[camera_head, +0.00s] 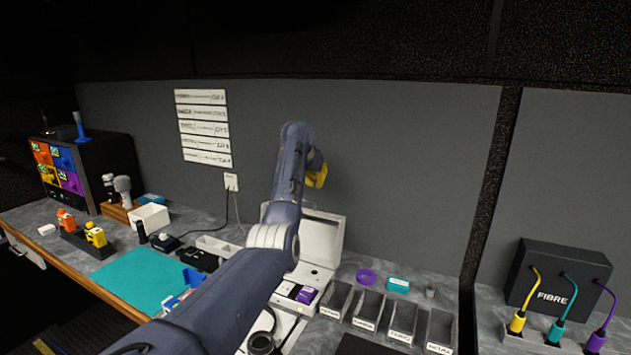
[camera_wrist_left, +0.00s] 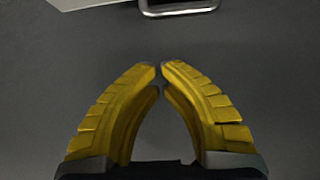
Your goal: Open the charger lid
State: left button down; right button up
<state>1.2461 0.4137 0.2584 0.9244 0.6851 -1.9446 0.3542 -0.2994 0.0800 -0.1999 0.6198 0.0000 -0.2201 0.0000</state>
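The white charger (camera_head: 312,277) stands on the counter against the grey wall, partly hidden behind my left arm. Its lid (camera_head: 323,238) stands raised at the back, leaning near the wall, and the inside shows. A purple block (camera_head: 306,294) sits at the charger's front. My left gripper (camera_head: 317,174) is above the lid, close to the wall, with its yellow fingers partly hidden by the wrist. In the left wrist view its fingertips (camera_wrist_left: 160,68) meet with nothing between them. A metal-framed edge (camera_wrist_left: 178,8) shows beyond them; I cannot tell what it belongs to. My right gripper is not in view.
Several labelled grey bins (camera_head: 367,309), a purple ring (camera_head: 366,276) and a teal box (camera_head: 398,285) are right of the charger. A black FIBRE box (camera_head: 555,280) stands far right. A teal mat (camera_head: 140,278) and white boxes (camera_head: 150,217) are left.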

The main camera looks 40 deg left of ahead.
pick_arm(q)
jog(key=x, duration=0.7)
jog(key=shift+r, duration=0.1)
jog(key=shift+s+d, duration=0.2)
jog(key=shift+s, duration=0.8)
jog(key=shift+s+d, duration=0.2)
jog(key=shift+s, duration=0.75)
jog(key=shift+d, duration=0.1)
